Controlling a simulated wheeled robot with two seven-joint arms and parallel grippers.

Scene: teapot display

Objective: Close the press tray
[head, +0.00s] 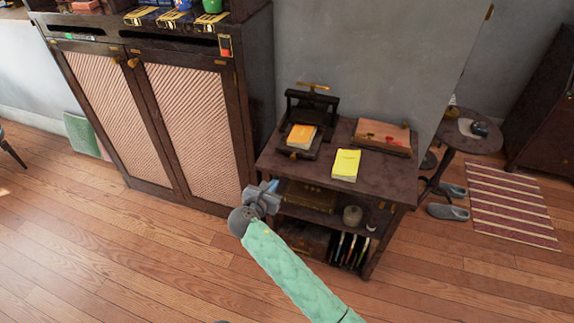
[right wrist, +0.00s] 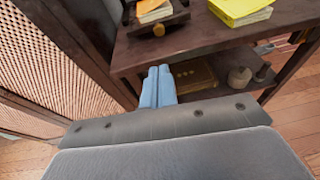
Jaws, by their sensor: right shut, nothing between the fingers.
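The press (head: 311,107) is a dark frame with a brass handle on top, standing at the back left of a dark side table. Its tray (head: 298,152) sticks out toward the front, with an orange book (head: 301,136) on it and a small knob at its front edge. In the right wrist view the tray (right wrist: 175,22) and its round brass knob (right wrist: 158,31) show at the top. My right gripper (head: 272,186) is shut and empty, in front of the table's left front edge and below the tray, apart from it. Its blue fingers (right wrist: 158,86) are together. My left gripper is not in view.
Shelves below hold a box, jars and books. A tall cabinet (head: 160,110) stands left, close to the table. Wooden floor in front is clear.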

